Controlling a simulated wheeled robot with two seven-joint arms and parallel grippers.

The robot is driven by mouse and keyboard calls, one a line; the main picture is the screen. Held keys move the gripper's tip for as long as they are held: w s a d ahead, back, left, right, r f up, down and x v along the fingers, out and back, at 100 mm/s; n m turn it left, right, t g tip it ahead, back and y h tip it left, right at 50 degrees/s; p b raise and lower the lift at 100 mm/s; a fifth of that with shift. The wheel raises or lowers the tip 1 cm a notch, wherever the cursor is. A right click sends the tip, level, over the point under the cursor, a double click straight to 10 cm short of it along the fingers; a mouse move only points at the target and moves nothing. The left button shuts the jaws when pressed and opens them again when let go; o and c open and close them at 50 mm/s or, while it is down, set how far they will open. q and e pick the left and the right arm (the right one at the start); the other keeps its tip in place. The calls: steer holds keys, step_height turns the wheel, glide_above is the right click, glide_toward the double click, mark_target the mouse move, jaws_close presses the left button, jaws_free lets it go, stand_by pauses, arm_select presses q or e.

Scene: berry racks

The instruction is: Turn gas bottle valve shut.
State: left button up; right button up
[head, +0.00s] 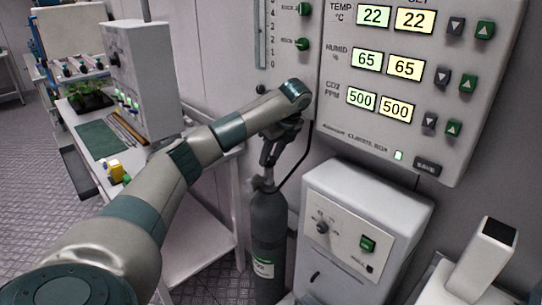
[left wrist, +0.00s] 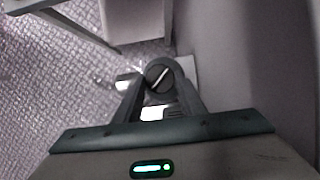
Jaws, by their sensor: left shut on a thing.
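The gas bottle (head: 268,230) is a dark grey upright cylinder with a pale green-edged label, standing between the white bench and a white box unit. My left arm reaches over from the left, and my left gripper (head: 267,165) points down at the top of the bottle. In the left wrist view the valve (left wrist: 160,75) shows as a dark round knob with a pale slanted line across it. The fingers of my left gripper (left wrist: 161,86) are shut on it from both sides. In the head view the valve is mostly hidden by the gripper. My right gripper is not in view.
A wall control panel (head: 400,140) hangs behind and right of the bottle. A white box unit (head: 362,225) with a knob and green switch stands close on the bottle's right. A dark hose (head: 298,155) runs near the gripper. A white bench (head: 200,245) is to the left.

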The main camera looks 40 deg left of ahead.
arm_select(q)
steer(key=o, duration=1)
steer(key=shift+m, duration=0.3)
